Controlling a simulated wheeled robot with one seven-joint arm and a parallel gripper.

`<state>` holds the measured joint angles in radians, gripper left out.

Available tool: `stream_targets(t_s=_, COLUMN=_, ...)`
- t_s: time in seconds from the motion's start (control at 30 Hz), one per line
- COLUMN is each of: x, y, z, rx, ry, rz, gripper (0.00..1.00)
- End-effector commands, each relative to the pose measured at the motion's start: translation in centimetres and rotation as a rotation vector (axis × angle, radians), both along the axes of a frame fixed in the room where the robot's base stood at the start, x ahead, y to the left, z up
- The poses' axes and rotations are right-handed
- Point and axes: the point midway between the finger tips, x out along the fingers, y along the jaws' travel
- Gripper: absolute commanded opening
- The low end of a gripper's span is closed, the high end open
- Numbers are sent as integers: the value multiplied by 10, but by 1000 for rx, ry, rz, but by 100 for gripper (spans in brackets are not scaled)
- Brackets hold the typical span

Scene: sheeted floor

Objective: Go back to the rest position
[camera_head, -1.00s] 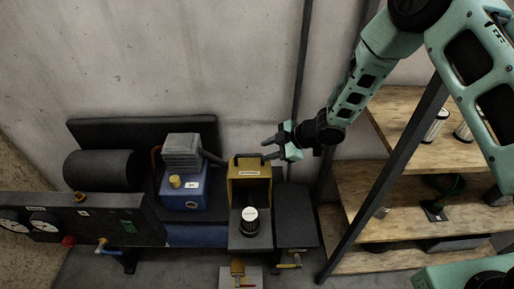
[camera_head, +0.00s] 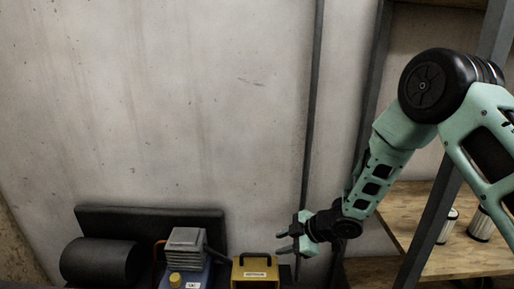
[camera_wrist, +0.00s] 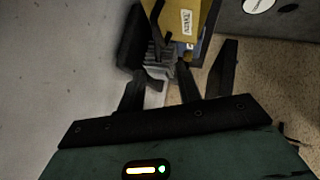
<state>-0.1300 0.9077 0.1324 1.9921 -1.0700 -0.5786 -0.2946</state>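My gripper (camera_head: 279,243) is at the end of my green arm, in the right half of the head view. It points left, in front of the wall and above and to the right of the yellow housing (camera_head: 254,273). Its fingers are spread apart with nothing between them. In the wrist view the dark fingers (camera_wrist: 163,80) also stand apart and empty. The yellow housing shows beyond them at the top of the wrist view (camera_wrist: 190,22).
A grey-topped blue unit (camera_head: 187,242) and a black cylinder (camera_head: 98,262) stand at the lower left. Wooden shelves (camera_head: 470,258) with canisters (camera_head: 480,224) and a dark post (camera_head: 440,215) are at the right. The wall (camera_head: 180,110) fills the upper left.

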Motion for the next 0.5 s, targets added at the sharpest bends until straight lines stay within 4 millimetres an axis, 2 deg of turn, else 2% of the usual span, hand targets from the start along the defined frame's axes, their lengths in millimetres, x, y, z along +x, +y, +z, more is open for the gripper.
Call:
stream_targets(t_s=0.03, x=-2, y=4, z=18, rx=-24, ry=6, rz=-41, gripper=34)
stream_targets(t_s=0.13, x=-13, y=5, z=53, rx=-84, ry=52, rz=-164, gripper=34)
stream_targets(t_s=0.27, x=-49, y=1, z=95, rx=-163, ry=144, rz=-336, gripper=34)
stream_targets(t_s=0.37, x=-88, y=-5, z=123, rx=-218, ry=228, rz=-457, gripper=34)
stream_targets(t_s=0.47, x=-137, y=-14, z=147, rx=-271, ry=325, rz=-570, gripper=34)
stream_targets(t_s=0.5, x=-159, y=-18, z=155, rx=-291, ry=367, rz=-613, gripper=34)
